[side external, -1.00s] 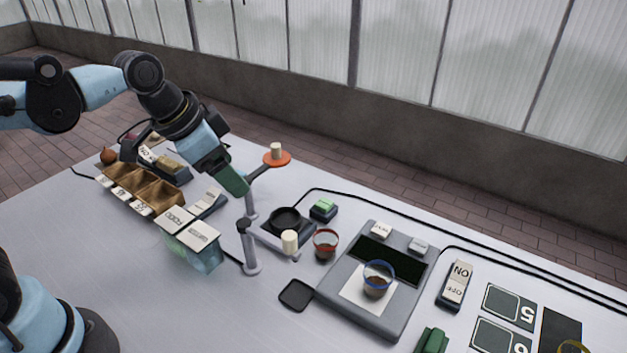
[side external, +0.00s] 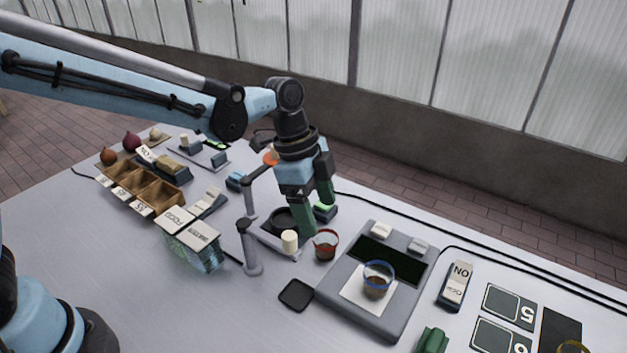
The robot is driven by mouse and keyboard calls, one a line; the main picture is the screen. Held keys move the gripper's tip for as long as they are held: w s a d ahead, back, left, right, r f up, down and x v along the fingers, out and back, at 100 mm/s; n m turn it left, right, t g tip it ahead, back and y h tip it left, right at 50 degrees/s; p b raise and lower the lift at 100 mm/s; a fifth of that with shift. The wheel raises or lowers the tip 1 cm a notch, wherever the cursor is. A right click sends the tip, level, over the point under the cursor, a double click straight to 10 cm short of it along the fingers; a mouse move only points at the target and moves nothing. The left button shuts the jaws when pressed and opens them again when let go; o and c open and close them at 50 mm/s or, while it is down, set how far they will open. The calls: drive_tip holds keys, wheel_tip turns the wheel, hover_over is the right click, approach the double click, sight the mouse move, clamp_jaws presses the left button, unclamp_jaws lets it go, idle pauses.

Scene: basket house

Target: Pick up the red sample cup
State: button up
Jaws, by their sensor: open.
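The red-rimmed sample cup (side external: 325,245) is a clear cup with dark contents. It stands upright on the grey table, left of the grey scale. My gripper (side external: 316,222) has green fingers pointing down. It is open, with the fingertips just above and slightly behind the cup in the picture. Nothing shows between the fingers. I cannot tell whether a fingertip touches the cup rim. A similar blue-rimmed cup (side external: 378,280) stands on the white sheet of the scale.
The grey scale (side external: 333,288) lies right of the cup. A cream cylinder (side external: 290,241) and a grey post (side external: 249,250) stand close on the left. A black square pad (side external: 296,295) lies in front.

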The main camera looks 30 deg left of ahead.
sight(326, 242)
drive_tip(key=shift+s+x, duration=0.15)
drive_tip(key=shift+x, duration=1.85)
drive_tip(key=shift+s+x, duration=0.15)
drive_tip(key=shift+x, duration=1.9)
drive_tip(key=c, duration=1)
drive_tip(key=shift+c, duration=0.3)
drive_tip(key=shift+r, duration=0.1)
